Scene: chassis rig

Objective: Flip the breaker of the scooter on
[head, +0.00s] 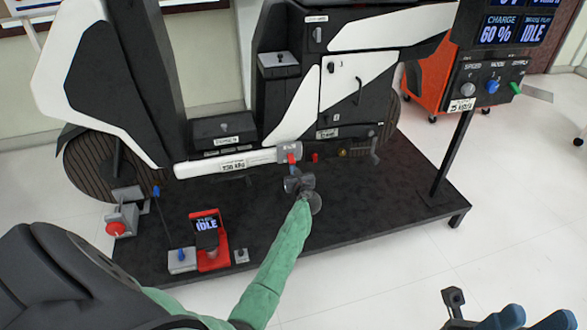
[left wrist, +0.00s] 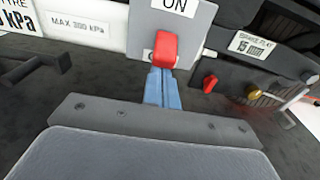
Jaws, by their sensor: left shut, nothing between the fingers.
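The breaker is a grey plate (left wrist: 143,25) with a red lever (left wrist: 165,48), on the scooter's white lower rail. ON is printed at its top; a lower label is mostly hidden behind the lever. The lever hangs down toward the lower label. In the head view the breaker (head: 292,150) sits just above my left gripper (head: 293,178). In the left wrist view my left gripper's blue fingers (left wrist: 160,72) are shut and empty, with tips right below the lever; I cannot tell if they touch it. My right gripper (head: 453,298) is at the bottom right, its fingers unclear.
The scooter (head: 300,100) stands on a black platform (head: 370,205). A small red lever (left wrist: 209,83) and a brass fitting (left wrist: 255,94) lie right of the breaker. A red display stand (head: 213,255) and a red-knobbed box (head: 122,220) are at left. A control panel (head: 485,85) stands at right.

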